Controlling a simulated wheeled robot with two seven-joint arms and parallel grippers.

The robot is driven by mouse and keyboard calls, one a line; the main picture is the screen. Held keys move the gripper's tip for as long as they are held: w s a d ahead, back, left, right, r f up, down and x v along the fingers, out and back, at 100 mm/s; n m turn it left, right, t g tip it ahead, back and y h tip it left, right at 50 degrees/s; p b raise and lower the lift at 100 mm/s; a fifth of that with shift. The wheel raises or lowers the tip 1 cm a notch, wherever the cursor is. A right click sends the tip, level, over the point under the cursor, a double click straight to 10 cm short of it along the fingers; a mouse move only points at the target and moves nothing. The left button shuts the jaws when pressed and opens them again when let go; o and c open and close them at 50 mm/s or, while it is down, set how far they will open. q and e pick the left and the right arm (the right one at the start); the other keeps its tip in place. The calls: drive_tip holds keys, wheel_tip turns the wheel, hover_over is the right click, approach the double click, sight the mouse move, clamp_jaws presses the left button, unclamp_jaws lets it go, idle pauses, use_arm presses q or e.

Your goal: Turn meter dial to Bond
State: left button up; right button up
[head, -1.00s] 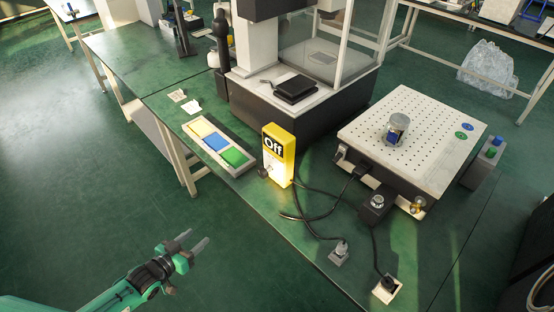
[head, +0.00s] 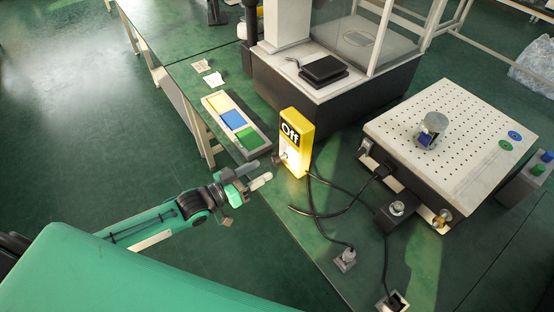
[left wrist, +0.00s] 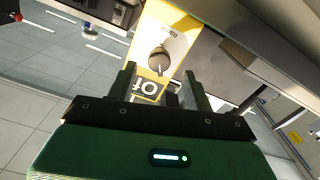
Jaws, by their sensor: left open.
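The yellow meter (head: 297,140) stands upright near the front edge of the green bench, with a display reading "Off". Its dial (head: 283,157) is a small round knob on the lower front. In the left wrist view the meter (left wrist: 172,28) shows its white face, and the dial (left wrist: 159,60) sits ahead of the fingers. My left gripper (head: 266,171) is open and empty, a little short of the dial; its fingers also show in the left wrist view (left wrist: 161,88), on either side of the meter's face. My right gripper is not in view.
A tray with yellow, blue and green pads (head: 214,106) lies left of the meter. Black cables (head: 330,214) run to its right. A perforated white plate (head: 466,112) stands at the right, and a large machine (head: 300,112) stands behind.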

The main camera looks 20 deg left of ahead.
sight(274, 163)
use_arm(q)
drive_tip(key=x, duration=0.6)
drive_tip(key=shift+w+d+p, duration=0.25)
drive_tip(key=shift+w+p, duration=0.05)
drive_tip(key=c, duration=1)
